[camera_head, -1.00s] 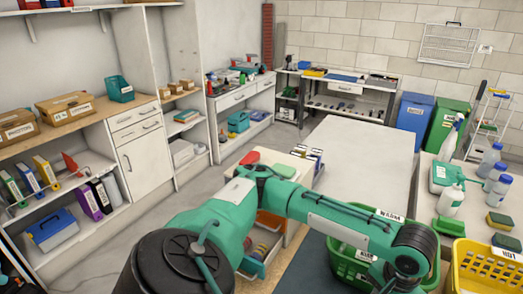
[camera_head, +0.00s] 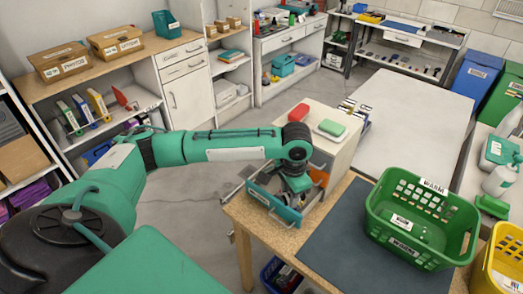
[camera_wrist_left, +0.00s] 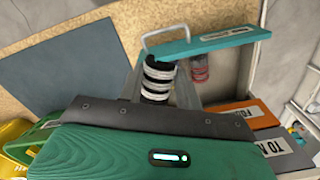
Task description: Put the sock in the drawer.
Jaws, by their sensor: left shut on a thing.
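My left gripper (camera_head: 288,200) is lowered at the open teal-fronted drawer (camera_head: 272,207) of the small cabinet. In the left wrist view it is shut on a black-and-white striped sock (camera_wrist_left: 158,80), which hangs beside the inner side of the teal drawer front (camera_wrist_left: 215,39). I cannot tell whether the sock touches the drawer's bottom. A red-and-grey striped item (camera_wrist_left: 200,70) lies beside it by the drawer front. The gripper's body hides much of the drawer. My right gripper is not in view.
The cabinet (camera_head: 338,150) carries a red item (camera_head: 298,113) and a green one (camera_head: 331,128) on top. A green basket (camera_head: 405,240) stands at the right on a dark mat (camera_head: 345,235). A yellow basket (camera_head: 500,265) stands further right.

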